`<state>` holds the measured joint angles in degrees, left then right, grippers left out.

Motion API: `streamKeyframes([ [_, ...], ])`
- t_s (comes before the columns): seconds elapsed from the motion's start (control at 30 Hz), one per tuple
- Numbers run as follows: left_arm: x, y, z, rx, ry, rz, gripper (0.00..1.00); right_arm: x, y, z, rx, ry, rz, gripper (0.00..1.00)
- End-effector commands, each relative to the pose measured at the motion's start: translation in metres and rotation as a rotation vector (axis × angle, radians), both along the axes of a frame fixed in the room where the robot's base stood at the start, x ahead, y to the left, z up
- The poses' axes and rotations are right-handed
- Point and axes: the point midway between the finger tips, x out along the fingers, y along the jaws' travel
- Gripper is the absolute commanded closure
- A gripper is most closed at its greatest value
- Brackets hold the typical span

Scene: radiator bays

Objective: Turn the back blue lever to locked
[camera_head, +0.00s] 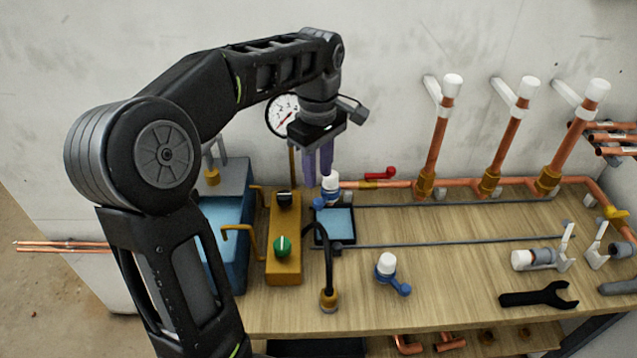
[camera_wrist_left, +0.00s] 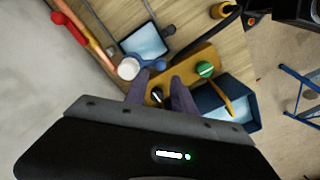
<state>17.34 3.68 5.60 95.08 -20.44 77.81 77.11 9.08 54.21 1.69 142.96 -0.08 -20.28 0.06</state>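The back blue lever (camera_head: 319,202) has a white cap (camera_head: 330,183) and stands at the back of the bench, beside a small tray. Its blue handle points toward the front left. In the left wrist view the white cap (camera_wrist_left: 128,69) and blue handle (camera_wrist_left: 151,64) show just beyond my fingertips. My left gripper (camera_head: 319,178) points down close above and behind the lever, its purple fingers apart with nothing between them. The fingers partly overlap the lever's surroundings, and contact cannot be told. A second blue lever (camera_head: 402,289) with a white cap stands at the front. My right gripper is not in view.
A yellow box (camera_head: 284,265) with a black and a green knob stands left of the tray (camera_head: 337,226). A red-handled valve (camera_head: 380,173) sits on the back copper pipe. Upright copper pipes, a black wrench (camera_head: 540,296) and white fittings are on the right. The middle bench is mostly clear.

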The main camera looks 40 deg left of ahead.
Motion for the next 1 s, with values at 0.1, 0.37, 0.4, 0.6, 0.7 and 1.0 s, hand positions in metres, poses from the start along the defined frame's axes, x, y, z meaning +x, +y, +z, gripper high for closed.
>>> streamKeyframes([
  [0.1, 0.0, 0.0, 0.0, 0.001, 0.001, 0.002, 0.69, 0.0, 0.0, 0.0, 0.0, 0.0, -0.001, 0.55],
  [0.37, 0.0, 0.0, -0.002, 0.0, 0.0, 0.001, 0.69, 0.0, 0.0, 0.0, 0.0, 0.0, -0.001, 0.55],
  [0.4, 0.0, 0.0, -0.005, 0.0, 0.001, 0.001, 0.69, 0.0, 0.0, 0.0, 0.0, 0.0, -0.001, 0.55],
  [0.6, -0.001, 0.0, -0.027, 0.0, 0.003, 0.001, 0.69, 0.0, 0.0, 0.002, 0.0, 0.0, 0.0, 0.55],
  [0.7, -0.001, 0.0, -0.043, 0.0, 0.004, 0.001, 0.69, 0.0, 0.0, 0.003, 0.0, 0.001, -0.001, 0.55],
  [1.0, 0.0, 0.0, -0.077, 0.0, 0.001, 0.0, 0.69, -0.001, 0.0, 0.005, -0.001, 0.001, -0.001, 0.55],
])
